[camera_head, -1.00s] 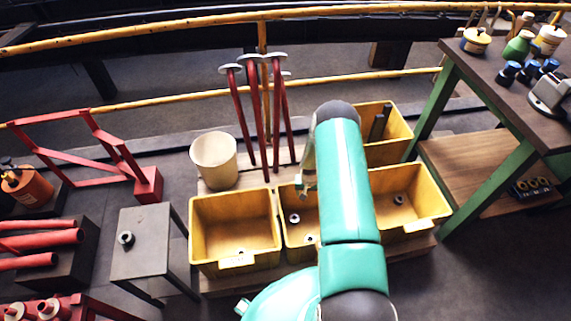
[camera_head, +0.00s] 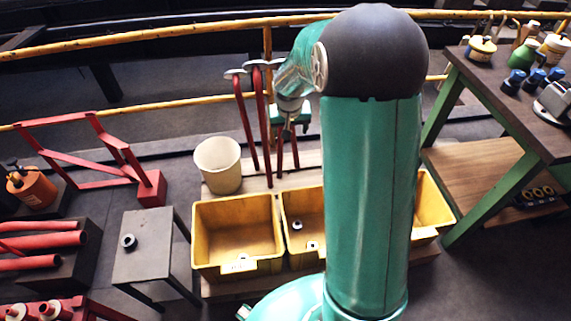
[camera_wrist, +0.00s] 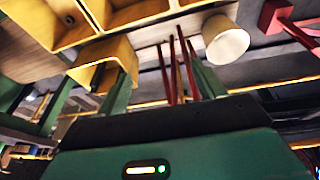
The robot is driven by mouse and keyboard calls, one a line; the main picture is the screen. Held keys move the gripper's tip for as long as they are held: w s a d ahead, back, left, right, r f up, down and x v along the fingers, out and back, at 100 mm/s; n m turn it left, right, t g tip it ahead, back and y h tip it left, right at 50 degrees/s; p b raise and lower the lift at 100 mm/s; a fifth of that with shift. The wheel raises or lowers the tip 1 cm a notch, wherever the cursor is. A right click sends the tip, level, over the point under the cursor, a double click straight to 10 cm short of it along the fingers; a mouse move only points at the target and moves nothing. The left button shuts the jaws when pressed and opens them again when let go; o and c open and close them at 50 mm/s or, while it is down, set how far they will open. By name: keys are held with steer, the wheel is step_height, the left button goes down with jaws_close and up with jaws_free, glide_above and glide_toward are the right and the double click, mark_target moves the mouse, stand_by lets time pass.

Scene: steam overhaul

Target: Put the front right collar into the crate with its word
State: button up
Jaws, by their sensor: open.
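A dark ring-shaped collar (camera_head: 129,242) lies on the grey stool (camera_head: 150,275) at the left of the head view. It is the only collar I see outside the crates. Yellow crates stand in a row: a left crate (camera_head: 207,271), a middle crate (camera_head: 284,205) and a right crate (camera_head: 437,222) partly hidden by my arm. The white label (camera_head: 240,265) on the left crate is too small to read. My gripper (camera_wrist: 163,85) is open and empty, raised behind the crates, far from the stool.
A cream bucket (camera_head: 218,166) and red-handled hammers (camera_head: 255,110) stand behind the crates. A green-legged workbench (camera_head: 525,115) stands at the right. Red pipes (camera_head: 45,250) and a red frame (camera_head: 75,165) are at the left. A yellow rail (camera_head: 150,37) crosses the back.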

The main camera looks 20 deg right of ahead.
steer(key=s+a+r+n+t, duration=0.1)
steer(key=s+a+r, duration=0.35)
steer(key=r, duration=0.25)
steer(key=s+a+r+n, duration=0.1)
steer(key=s+a+r, duration=0.2)
steer(key=s+r, duration=0.35)
steer(key=s+a+r+t, duration=0.1)
steer(key=s+a+r, duration=0.2)
steer(key=s, duration=0.4)
steer(key=s+a+r+n+y, duration=0.1)
steer(key=s+a+r, duration=0.1)
steer(key=s, duration=0.6)
steer(key=shift+s+a+r+n+t+y, duration=0.25)
steer(key=shift+a+r+n+t+y, duration=0.05)
steer(key=shift+a+r+t, duration=0.15)
